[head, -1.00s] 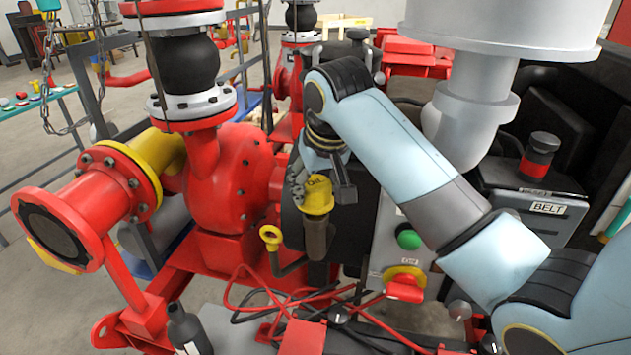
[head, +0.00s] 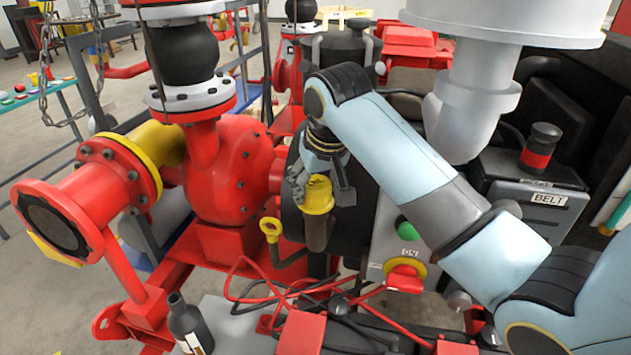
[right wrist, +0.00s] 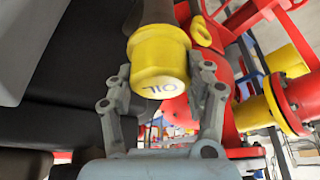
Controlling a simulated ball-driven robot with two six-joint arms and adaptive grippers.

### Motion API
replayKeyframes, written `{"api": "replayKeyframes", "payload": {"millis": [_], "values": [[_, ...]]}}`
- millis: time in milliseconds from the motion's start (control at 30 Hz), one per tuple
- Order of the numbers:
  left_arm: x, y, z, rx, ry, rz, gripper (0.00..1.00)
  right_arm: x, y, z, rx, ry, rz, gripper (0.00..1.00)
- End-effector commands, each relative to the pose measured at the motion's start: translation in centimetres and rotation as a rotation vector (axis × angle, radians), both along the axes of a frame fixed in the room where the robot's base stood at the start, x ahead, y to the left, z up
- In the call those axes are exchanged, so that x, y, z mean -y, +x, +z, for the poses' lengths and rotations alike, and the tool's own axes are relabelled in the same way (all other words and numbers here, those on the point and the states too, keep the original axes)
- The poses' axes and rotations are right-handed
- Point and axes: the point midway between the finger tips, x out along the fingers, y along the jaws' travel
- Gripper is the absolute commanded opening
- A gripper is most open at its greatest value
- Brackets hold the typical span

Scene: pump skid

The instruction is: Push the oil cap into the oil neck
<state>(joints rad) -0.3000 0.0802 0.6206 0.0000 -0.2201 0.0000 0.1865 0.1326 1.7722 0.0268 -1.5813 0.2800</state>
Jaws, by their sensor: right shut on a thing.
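The yellow oil cap (head: 317,199), marked OIL on its top face, sits at the upper end of the dark oil neck (head: 317,235). My right gripper (head: 319,188) comes from above with its grey fingers on both sides of the cap, shut on it. In the right wrist view the cap (right wrist: 158,62) shows between the fingers, in line with the neck (right wrist: 154,12). No gap shows between cap and neck, but I cannot tell how deep the cap sits. My left gripper is not in view.
A yellow-ringed dipstick (head: 271,230) stands just left of the neck. A control panel with a green button (head: 408,231) and a red-and-yellow switch (head: 405,275) is to the right. The red pump (head: 228,178) is at left. A dark bottle (head: 189,325) stands in front.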

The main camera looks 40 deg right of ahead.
Motion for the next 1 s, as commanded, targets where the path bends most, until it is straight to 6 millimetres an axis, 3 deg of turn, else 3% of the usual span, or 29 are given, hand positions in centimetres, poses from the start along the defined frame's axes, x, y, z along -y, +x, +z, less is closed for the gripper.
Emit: {"api": "replayKeyframes", "payload": {"millis": [367, 400, 600, 867, 1000], "values": [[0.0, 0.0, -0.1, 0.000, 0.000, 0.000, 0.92, 0.0, 0.0, -0.4, 0.000, 0.000, 0.000, 0.14], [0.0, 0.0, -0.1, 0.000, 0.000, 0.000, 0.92, 0.0, 0.0, -0.4, 0.000, 0.000, 0.000, 0.54], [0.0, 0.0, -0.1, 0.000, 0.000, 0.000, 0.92, 0.0, 0.0, -0.4, 0.000, 0.000, 0.000, 0.80], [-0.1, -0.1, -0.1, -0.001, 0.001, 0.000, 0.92, 0.0, 0.0, -0.3, 0.000, 0.000, 0.000, 0.80], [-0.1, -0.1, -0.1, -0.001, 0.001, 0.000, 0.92, -0.1, -0.4, 0.8, 0.003, 0.000, 0.000, 0.80]]}}
